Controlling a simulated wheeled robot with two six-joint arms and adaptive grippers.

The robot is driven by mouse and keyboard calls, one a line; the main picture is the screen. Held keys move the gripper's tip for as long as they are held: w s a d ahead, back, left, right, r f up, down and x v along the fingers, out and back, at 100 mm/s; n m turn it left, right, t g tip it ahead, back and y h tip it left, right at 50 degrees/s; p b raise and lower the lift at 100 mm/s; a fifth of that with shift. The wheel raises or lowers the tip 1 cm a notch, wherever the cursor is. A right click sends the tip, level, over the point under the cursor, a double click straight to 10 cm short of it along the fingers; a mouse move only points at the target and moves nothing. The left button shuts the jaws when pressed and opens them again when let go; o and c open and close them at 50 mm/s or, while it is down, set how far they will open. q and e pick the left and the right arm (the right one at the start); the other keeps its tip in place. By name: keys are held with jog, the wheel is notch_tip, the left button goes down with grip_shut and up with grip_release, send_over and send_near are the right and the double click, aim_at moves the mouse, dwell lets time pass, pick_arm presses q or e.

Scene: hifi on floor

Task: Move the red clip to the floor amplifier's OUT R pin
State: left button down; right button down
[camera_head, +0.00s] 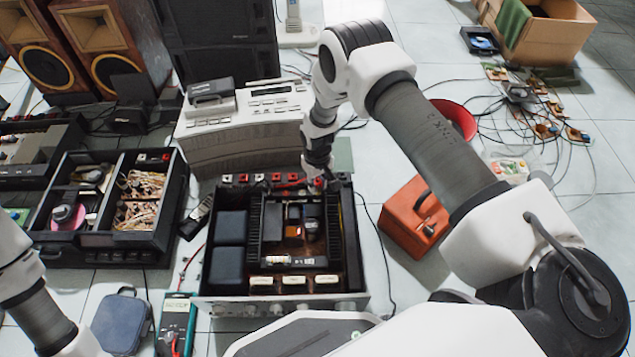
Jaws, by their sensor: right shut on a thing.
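The floor amplifier (358,285) stands open-topped in the lower middle, with dark blocks, a circuit board and a row of red, black and white terminals (259,178) along its far edge. My right gripper (322,178) is over the right end of that far edge, pointing down. It is shut on the red clip, which is mostly hidden by the fingers. A red lead (292,184) runs left from the fingertips along the terminals. I cannot read the pin labels or tell whether the clip touches a pin. My left arm shows at the lower left; its gripper is out of frame.
A grey hi-fi unit (240,130) stands close behind the amplifier. An orange-red box (412,215) is to its right. A green multimeter (176,325) and blue pouch (120,320) lie at front left. A divided black case (120,245) is left. Loose cables cross the tiles.

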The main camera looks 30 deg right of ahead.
dwell(0.4)
jog(key=c, duration=0.9)
grip_release()
jog(key=shift+f, duration=0.15)
notch_tip(320, 180, up, 12)
